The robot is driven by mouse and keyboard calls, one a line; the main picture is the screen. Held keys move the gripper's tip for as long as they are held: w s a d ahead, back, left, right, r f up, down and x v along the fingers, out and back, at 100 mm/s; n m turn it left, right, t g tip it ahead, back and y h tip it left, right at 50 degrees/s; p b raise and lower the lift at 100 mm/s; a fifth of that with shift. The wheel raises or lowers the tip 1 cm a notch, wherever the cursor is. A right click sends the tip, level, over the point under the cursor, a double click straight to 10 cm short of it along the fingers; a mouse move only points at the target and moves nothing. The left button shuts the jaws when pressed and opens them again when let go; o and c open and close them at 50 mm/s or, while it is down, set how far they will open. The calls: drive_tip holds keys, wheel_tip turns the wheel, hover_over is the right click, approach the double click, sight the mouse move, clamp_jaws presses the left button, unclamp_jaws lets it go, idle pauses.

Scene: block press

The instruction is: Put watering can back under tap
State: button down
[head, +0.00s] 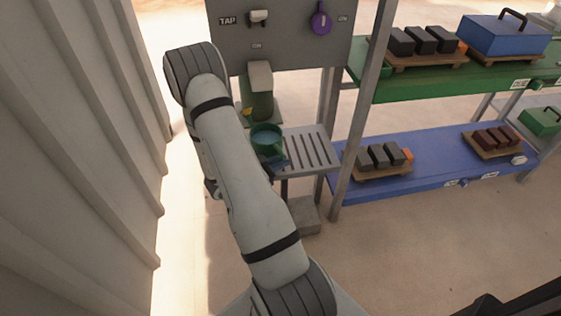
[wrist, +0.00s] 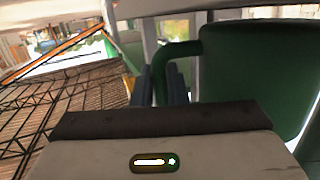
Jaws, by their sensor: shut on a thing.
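The green watering can (head: 266,148) shows in the head view beside my forearm, at the left end of a slatted grey shelf (head: 312,148). Its open top looks teal inside. In the wrist view its large green body (wrist: 255,70) fills the right, with a curved handle at its left. My gripper (wrist: 165,88) is shut on that handle, with dark blue fingers on either side; in the head view the gripper (head: 275,162) is partly hidden by my arm. The tap (head: 260,78), a grey block, is on the panel behind the can. I cannot tell whether the can touches the shelf.
The grey panel (head: 290,50) carries a TAP label, a white switch and a purple knob (head: 320,20). A post (head: 362,110) stands right of the shelf. Green (head: 440,80) and blue (head: 435,165) racks hold block trays. A corrugated wall (head: 70,150) is close on the left.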

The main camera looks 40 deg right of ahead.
drive_tip(key=shift+f+b, duration=0.45)
drive_tip(key=shift+f, duration=0.15)
drive_tip(key=c, duration=1.4)
unclamp_jaws()
drive_tip(key=shift+o, duration=0.2)
